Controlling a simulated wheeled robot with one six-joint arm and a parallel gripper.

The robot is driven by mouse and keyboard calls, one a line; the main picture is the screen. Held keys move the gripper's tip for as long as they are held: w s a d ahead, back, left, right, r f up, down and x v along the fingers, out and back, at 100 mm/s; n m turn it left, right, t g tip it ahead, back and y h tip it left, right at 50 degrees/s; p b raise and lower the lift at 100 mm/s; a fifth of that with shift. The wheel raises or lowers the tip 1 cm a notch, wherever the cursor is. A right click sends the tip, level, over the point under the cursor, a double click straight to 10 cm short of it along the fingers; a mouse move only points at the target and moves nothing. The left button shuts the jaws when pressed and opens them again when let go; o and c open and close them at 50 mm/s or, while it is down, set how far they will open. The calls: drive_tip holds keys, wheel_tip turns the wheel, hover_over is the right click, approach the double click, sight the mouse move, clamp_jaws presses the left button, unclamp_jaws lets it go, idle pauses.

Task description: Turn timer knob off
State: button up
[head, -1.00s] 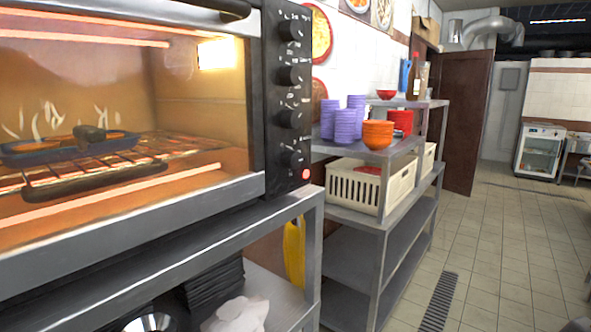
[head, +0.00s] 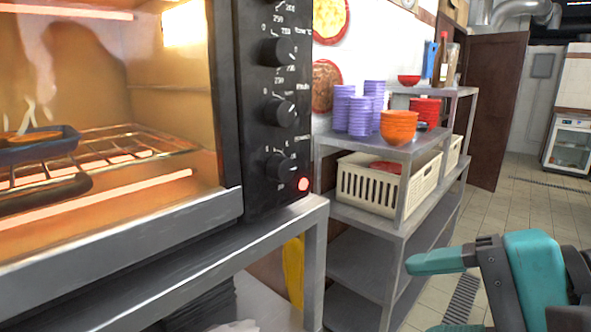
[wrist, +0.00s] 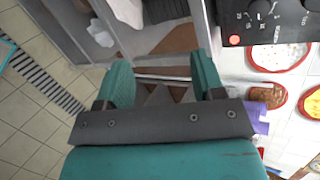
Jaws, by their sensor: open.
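The oven's black control panel (head: 275,135) carries a column of black knobs on the oven's right side. The lowest knob (head: 281,167) sits just above a lit red lamp (head: 303,184); I cannot read which knob is the timer. In the wrist view, a knob (wrist: 262,7) and the red lamp (wrist: 234,40) show at the top right. My teal gripper (head: 420,297) is at the lower right of the head view, right of the panel and apart from it. In the wrist view, its fingers (wrist: 160,75) are spread and empty.
The oven (head: 110,235) glows inside and stands on a metal shelf (head: 285,225). A metal rack (head: 400,230) beyond it holds purple cups (head: 360,115), orange bowls (head: 398,127) and a cream basket (head: 370,185). The tiled floor at the right is open.

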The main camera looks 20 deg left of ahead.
drive_tip(key=w+a+r+m+t+y, duration=0.1)
drive_tip(key=w+r+m+t+y, duration=0.4)
drive_tip(key=m, duration=0.6)
drive_tip(key=g+p, duration=0.1)
drive_tip(key=p, duration=0.5)
approach(288, 172)
drive_tip(key=shift+h, duration=0.3)
drive_tip(key=x, duration=0.8)
drive_tip(key=shift+r, duration=0.4)
drive_tip(key=shift+w+a+f, duration=0.1)
drive_tip(key=shift+w+a, duration=0.05)
drive_tip(key=shift+a, duration=0.45)
drive_tip(key=c, duration=0.9)
